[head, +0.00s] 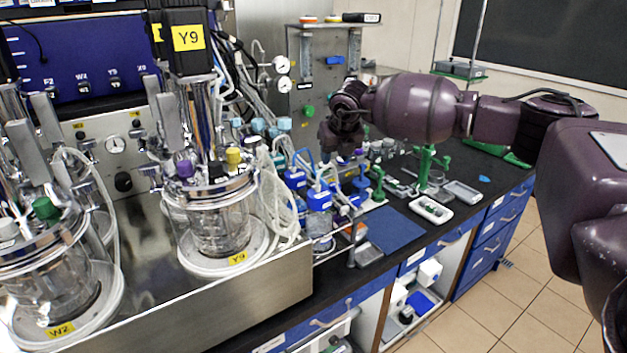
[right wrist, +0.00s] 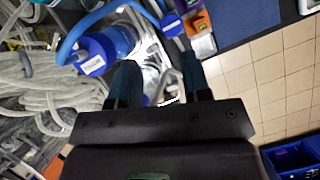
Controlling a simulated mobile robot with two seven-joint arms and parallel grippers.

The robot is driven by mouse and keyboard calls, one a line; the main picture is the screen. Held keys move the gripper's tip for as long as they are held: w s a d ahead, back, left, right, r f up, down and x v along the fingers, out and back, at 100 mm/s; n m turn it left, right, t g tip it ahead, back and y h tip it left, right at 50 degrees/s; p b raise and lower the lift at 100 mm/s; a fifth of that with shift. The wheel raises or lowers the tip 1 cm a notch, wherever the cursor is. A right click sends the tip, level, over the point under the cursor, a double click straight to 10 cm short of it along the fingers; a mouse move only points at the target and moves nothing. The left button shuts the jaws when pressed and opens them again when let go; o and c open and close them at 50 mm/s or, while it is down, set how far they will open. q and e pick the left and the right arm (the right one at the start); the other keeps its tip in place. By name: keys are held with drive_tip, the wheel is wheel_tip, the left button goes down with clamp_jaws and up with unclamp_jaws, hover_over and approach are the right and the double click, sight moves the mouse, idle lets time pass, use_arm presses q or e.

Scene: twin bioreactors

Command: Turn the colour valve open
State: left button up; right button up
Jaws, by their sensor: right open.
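My right gripper (head: 337,142) hangs over the bench among blue-capped bottles, in front of the metal panel (head: 325,75). In the right wrist view its two dark fingers (right wrist: 158,66) are apart, with clear and shiny parts visible beyond the gap and nothing clearly held. A small green knob (head: 309,111) and a blue part (head: 335,60) are on the metal panel, left of and above the gripper. I cannot tell which coloured part is the colour valve, or its position. My left gripper is not in view.
Two glass reactors (head: 220,225) with tubing stand on a steel base (head: 285,285) at left. A blue-capped bottle (right wrist: 95,50) is close to the left finger. A blue mat (head: 392,232) and a white tray (head: 431,209) lie on the dark bench. Floor (head: 540,290) is clear at right.

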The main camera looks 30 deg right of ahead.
sight(335, 184)
drive_tip(key=shift+m, duration=0.4)
drive_tip(key=x, duration=0.3)
drive_tip(key=s+p+x, duration=0.1)
drive_tip(key=x, duration=0.3)
drive_tip(key=d+x, duration=0.1)
drive_tip(key=x, duration=0.2)
drive_tip(key=shift+s+d+f, duration=0.15)
drive_tip(key=shift+f, duration=0.3)
drive_tip(key=c, duration=0.6)
